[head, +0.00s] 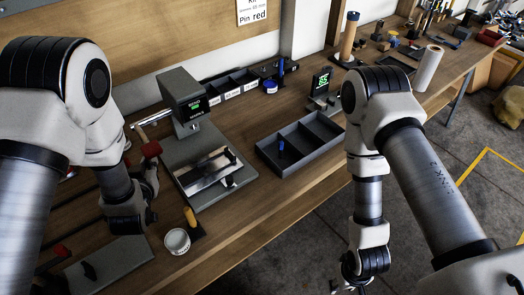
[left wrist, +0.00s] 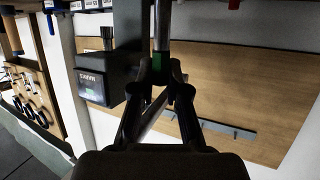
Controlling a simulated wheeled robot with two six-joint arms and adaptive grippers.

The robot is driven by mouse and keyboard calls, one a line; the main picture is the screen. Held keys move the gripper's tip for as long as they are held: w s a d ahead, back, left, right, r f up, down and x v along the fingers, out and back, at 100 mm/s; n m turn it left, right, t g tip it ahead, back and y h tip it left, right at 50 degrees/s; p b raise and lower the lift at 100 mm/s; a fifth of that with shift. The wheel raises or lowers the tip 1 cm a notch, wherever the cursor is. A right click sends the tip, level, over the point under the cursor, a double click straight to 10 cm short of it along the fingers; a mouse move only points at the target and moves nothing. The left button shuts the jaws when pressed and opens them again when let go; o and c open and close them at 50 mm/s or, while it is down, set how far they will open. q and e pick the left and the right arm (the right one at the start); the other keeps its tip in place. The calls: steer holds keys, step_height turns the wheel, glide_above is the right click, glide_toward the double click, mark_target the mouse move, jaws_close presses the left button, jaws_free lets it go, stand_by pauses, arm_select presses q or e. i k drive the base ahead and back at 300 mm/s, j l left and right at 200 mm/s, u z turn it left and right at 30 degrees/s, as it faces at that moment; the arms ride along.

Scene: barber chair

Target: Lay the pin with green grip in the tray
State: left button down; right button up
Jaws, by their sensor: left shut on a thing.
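My left gripper (left wrist: 160,82) is shut on the pin with green grip (left wrist: 162,28). In the left wrist view its metal shaft points up, and bits of green show between and just above the fingertips. In the head view my left gripper (head: 150,180) is low at the left, beside the grey press, and the pin cannot be made out there. The dark grey tray (head: 318,158) lies on the bench to the right of the press, apart from the gripper. A blue-gripped pin (head: 281,148) is in its left compartment. My right gripper (head: 348,287) is partly cut off at the bottom edge.
The grey press (head: 185,95) with a small display stands between my left gripper and the tray. A white cup (head: 177,241) and a yellow-handled tool (head: 190,217) are near the bench's front edge. Labelled bins (head: 228,88) and a green-lit display (head: 321,82) are behind.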

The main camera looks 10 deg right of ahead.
mark_target(321, 133)
steer(key=k+l+z, duration=0.25)
steer(key=i+l, duration=0.2)
steer(key=l, duration=0.2)
steer(key=i+l, duration=0.15)
steer(key=l, duration=0.2)
steer(key=i+l, duration=0.2)
steer(key=l, duration=0.2)
steer(key=i+l, duration=0.15)
steer(key=l, duration=0.2)
steer(key=i+l, duration=0.2)
steer(key=l, duration=0.2)
